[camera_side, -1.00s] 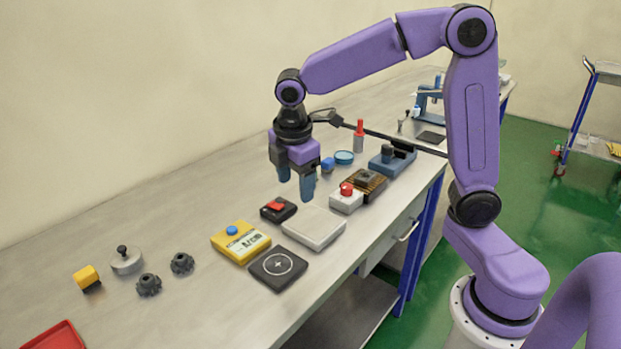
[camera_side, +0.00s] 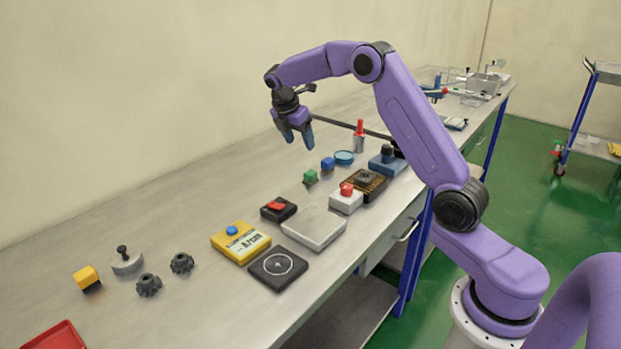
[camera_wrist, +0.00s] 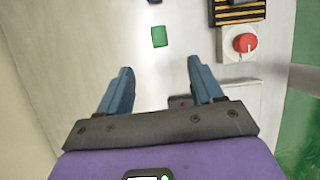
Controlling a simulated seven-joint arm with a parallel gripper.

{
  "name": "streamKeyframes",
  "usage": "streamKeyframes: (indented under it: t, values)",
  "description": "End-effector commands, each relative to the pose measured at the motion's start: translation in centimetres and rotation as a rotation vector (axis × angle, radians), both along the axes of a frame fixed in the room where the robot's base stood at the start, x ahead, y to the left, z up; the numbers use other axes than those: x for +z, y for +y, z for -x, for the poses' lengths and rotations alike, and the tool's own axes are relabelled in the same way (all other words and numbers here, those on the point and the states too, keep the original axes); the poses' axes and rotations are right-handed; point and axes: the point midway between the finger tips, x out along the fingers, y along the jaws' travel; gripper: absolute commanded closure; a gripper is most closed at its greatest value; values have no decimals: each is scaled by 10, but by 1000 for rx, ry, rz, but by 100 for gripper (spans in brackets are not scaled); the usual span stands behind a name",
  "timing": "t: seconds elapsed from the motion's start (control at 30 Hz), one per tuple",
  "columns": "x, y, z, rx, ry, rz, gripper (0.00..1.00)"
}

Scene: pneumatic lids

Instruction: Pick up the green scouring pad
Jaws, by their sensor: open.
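The green scouring pad (camera_side: 310,177) is a small green block on the bench, beside a small blue block. In the wrist view the green pad (camera_wrist: 159,36) lies beyond my fingertips, roughly in line with the gap between them. My gripper (camera_side: 299,140) is open and empty, raised above the bench and up the picture from the pad. Its two blue fingers (camera_wrist: 160,70) are spread in the wrist view and do not touch the pad.
The blue block (camera_side: 327,164) and a blue round dish (camera_side: 344,157) are close by. A red-button box (camera_side: 346,200), a black box with a red switch (camera_side: 278,208) and a pale tray (camera_side: 314,228) stand nearer. Bare bench lies left of the pad.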

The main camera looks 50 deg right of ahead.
Motion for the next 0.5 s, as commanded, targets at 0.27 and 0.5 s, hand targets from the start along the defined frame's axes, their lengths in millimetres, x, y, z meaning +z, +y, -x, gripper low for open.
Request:
streamKeyframes:
  t: [0.27,0.5]
  values:
    - [-50,-21,0,-1,3,0,34]
    - [-84,-34,-1,0,1,0,34]
